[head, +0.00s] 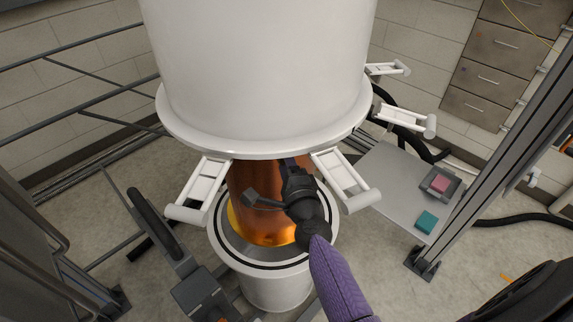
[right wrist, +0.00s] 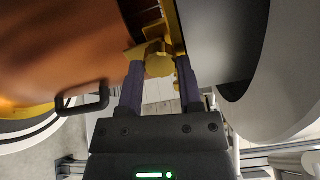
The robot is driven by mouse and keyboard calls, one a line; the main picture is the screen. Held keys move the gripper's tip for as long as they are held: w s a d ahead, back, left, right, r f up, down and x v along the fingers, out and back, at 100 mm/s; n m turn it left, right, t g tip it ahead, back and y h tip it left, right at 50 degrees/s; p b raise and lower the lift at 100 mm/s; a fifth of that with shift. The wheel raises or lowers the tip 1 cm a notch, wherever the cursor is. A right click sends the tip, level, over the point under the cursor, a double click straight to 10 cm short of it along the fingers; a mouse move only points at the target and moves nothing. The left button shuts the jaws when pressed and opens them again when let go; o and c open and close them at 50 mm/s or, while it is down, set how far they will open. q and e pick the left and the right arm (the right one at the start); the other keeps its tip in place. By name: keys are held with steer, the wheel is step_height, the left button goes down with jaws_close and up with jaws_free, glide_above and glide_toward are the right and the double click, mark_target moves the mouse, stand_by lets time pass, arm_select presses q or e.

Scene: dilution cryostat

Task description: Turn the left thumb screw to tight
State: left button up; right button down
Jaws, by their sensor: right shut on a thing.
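A gold thumb screw (right wrist: 158,64) shows in the right wrist view, set against a gold bracket beside the copper can (right wrist: 60,45). My right gripper (right wrist: 160,80) is shut on it, with one dark finger on each side of the screw's head. In the head view my right gripper (head: 290,168) reaches up in front of the copper can (head: 262,222), just below the white flange (head: 250,150). The screw is hidden there by the gripper and the flange. A second thumb screw is not clearly visible.
A dark handle (head: 262,200) sticks out from the can, close to my right gripper; it also shows in the right wrist view (right wrist: 82,100). White brackets flank the can, left (head: 200,190) and right (head: 345,180). A grey table (head: 385,190) stands at the right.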

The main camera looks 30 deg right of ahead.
steer(key=shift+m, duration=0.5)
steer(key=shift+c, duration=1.3)
jaws_free()
steer(key=s+a, duration=0.2)
steer(key=s, duration=0.7)
steer(key=shift+s+b, duration=0.35)
steer(key=shift+s, duration=0.05)
steer(key=shift+d, duration=0.1)
